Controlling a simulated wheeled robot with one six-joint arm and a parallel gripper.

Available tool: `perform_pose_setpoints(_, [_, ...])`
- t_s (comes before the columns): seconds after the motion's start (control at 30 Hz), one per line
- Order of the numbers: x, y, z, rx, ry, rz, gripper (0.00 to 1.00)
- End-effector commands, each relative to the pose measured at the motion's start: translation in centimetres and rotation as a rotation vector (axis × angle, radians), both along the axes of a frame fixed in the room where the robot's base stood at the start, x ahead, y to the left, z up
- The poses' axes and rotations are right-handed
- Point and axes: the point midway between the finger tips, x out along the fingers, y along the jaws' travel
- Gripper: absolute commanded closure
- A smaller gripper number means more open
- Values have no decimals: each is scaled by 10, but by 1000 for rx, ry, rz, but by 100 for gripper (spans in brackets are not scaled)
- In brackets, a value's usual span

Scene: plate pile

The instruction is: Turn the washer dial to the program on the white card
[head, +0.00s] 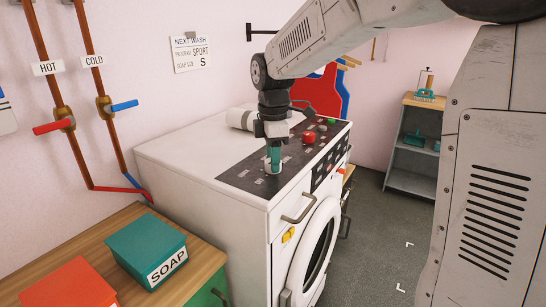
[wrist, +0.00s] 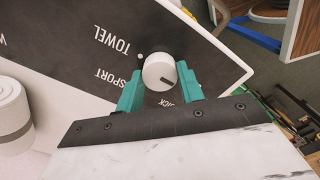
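The white card (head: 191,52) on the wall reads "NEXT WASH" and "PROGRAM SPORT", with a soap line ending in "S". The white washer (head: 190,165) has a dark control panel (head: 240,176) on top. My gripper (head: 272,168) points down at the panel's near end and hides the dial there. In the wrist view the dial (wrist: 155,68) is a round white knob between my gripper's teal fingers (wrist: 160,88), with little or no gap on either side. Its dark mark points down-right, towards a label ending in "ICK". "SPORT" (wrist: 120,82) and "TOWEL" (wrist: 118,41) are left of it.
A red knob (head: 309,138) and smaller controls sit farther along the panel. A white cylinder (head: 240,118) rests at the washer's back edge. A teal SOAP box (head: 147,247) and a red box (head: 70,287) stand on the wooden counter.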

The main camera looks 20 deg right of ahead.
Motion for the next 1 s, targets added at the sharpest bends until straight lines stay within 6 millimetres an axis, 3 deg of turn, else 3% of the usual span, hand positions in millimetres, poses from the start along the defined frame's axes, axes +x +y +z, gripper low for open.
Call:
perform_pose_setpoints(0.47, [0,0,1,0,-1,-93,85])
perform_pose_setpoints(1.0, [0,0,1,-1,-2,-564,85])
